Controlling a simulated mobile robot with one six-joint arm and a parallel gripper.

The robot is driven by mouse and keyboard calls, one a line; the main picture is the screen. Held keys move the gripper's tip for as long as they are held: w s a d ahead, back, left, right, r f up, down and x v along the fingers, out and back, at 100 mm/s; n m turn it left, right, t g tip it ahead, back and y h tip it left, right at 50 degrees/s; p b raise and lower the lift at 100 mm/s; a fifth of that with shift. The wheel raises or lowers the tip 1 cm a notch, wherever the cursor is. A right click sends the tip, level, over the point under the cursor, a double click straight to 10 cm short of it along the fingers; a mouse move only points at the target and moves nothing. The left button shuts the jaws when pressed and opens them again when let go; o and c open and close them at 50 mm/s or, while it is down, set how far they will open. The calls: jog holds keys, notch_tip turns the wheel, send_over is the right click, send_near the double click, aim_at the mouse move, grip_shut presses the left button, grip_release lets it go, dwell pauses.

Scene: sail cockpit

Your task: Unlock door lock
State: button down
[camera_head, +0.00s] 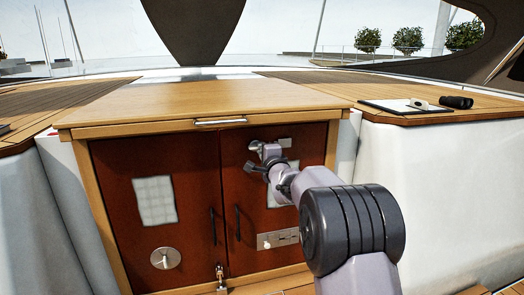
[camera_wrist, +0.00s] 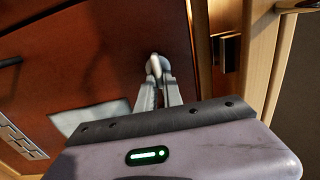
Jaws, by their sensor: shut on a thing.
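Two dark red doors stand side by side in a wooden cabinet, the left door (camera_head: 193,215) and the right door (camera_head: 308,200). My gripper (camera_head: 259,154) is at the upper part of the right door. In the wrist view my gripper (camera_wrist: 158,77) has its fingers closed on a small rounded metal piece (camera_wrist: 154,62) on the door's face, which looks like the door lock's knob. The fingers and arm hide most of it, and its turned position cannot be told. Both doors look shut.
Black vertical handles (camera_head: 238,223) flank the door seam. A metal latch (camera_head: 221,276) sits at the bottom. The wooden top (camera_head: 190,103) overhangs with a bar handle (camera_head: 220,122). Binoculars (camera_head: 456,102) and a clipboard (camera_head: 392,106) lie on the right deck. A hinge (camera_wrist: 230,52) is near the gripper.

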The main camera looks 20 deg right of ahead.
jog(key=c, duration=1.5)
grip_release()
jog(key=shift+s, duration=0.1)
jog(key=s+p, duration=0.1)
jog(key=s, duration=1.6)
jog(key=shift+s, duration=0.15)
